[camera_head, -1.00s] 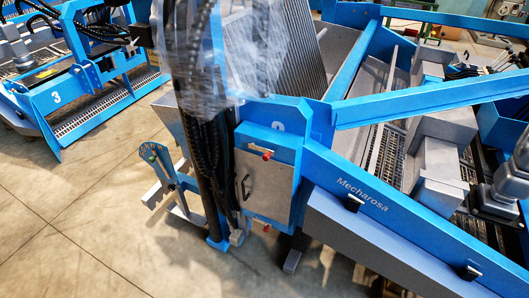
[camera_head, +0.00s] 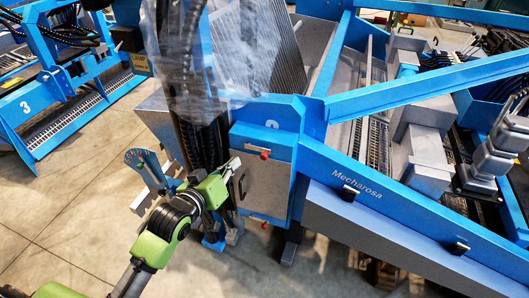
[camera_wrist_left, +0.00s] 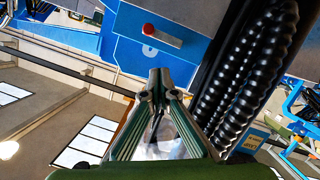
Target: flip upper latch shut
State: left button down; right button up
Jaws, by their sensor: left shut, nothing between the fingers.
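The upper latch (camera_head: 264,154) is a small grey bar with a red knob at the top of a grey cabinet door (camera_head: 268,187) in a blue frame. A lower red-tipped latch (camera_head: 265,225) sits under the door. My left gripper (camera_head: 235,164) is at the door's upper left edge, left of and slightly below the upper latch, apart from it. In the left wrist view its fingertips (camera_wrist_left: 159,78) are together and empty. Beyond them a grey latch bar with a red knob (camera_wrist_left: 148,29) lies on a blue panel; I cannot tell which latch it is. My right gripper is out of view.
Thick black hoses (camera_wrist_left: 245,75) run close beside my left gripper, partly under clear plastic wrap (camera_head: 240,55). A blue dial plate (camera_head: 143,162) stands to the left. A blue beam marked Mecharosa (camera_head: 390,210) slopes away right. The floor at left is open.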

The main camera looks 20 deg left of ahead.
pick_arm(q)
jog(key=shift+d+r, duration=0.2)
jog(key=shift+r, duration=0.4)
jog(key=shift+d+r, duration=0.15)
jog(key=shift+r, duration=0.4)
jog(key=shift+w, duration=0.15)
send_over(255, 150)
jog(key=s, duration=0.5)
notch_tip(255, 150, down, 2)
jog(key=shift+d+f+p, duration=0.15)
jog(key=shift+d+f, duration=0.25)
jog(key=shift+f, duration=0.25)
jog(key=shift+d+f+p, duration=0.2)
jog(key=shift+d+f, duration=0.15)
jog(key=shift+f, duration=0.35)
jog(key=shift+d+f+p, duration=0.15)
jog(key=shift+d+f, duration=0.25)
jog(key=shift+f, duration=0.25)
